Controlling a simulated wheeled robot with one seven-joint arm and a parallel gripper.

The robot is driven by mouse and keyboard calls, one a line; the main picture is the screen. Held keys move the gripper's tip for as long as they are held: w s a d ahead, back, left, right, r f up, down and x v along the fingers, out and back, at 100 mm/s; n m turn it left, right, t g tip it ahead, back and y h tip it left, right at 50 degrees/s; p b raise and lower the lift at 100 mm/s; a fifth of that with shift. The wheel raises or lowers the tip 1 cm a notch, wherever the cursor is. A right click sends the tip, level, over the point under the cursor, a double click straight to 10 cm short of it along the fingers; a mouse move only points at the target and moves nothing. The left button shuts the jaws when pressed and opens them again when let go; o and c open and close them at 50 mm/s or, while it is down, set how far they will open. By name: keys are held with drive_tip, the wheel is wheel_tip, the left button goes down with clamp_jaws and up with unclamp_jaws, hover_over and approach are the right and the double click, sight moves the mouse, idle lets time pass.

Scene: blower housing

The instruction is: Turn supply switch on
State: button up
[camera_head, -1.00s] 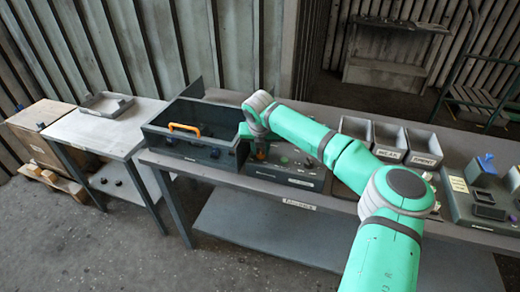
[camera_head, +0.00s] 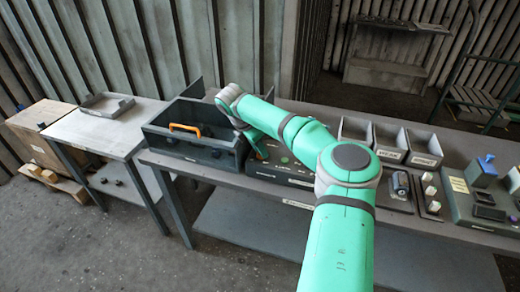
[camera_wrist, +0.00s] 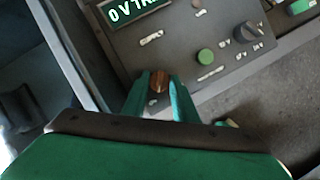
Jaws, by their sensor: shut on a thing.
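My gripper (camera_wrist: 160,92) shows in the wrist view, its green fingers shut on a small round copper-coloured piece (camera_wrist: 158,80). It is over the near edge of a dark control panel (camera_wrist: 180,45). The panel has a lit green display starting "0 V" (camera_wrist: 130,10), a round green button (camera_wrist: 205,56) and a dark rotary knob (camera_wrist: 247,33) with voltage labels around it. Button and knob are to the right of my fingers, apart from them. I cannot tell which control is the supply switch. In the head view the panel (camera_head: 285,172) is partly behind my arm.
A dark open box with an orange handle (camera_head: 185,129) stands left of the panel. Grey labelled bins (camera_head: 390,140) and a fixture with a blue part (camera_head: 487,163) are to the right. A side table with a shallow tray (camera_head: 106,106) is at the left.

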drive_tip(key=shift+w+a+m, duration=0.1)
drive_tip(key=shift+a+m, duration=0.2)
drive_tip(key=shift+m, duration=0.4)
drive_tip(key=shift+g, duration=0.3)
drive_tip(key=shift+d+m, duration=0.2)
drive_tip(key=shift+m, duration=0.1)
drive_tip(key=o, duration=1)
drive_tip(key=v, duration=1)
drive_tip(key=shift+a+r, duration=0.25)
drive_tip(key=shift+r, duration=0.05)
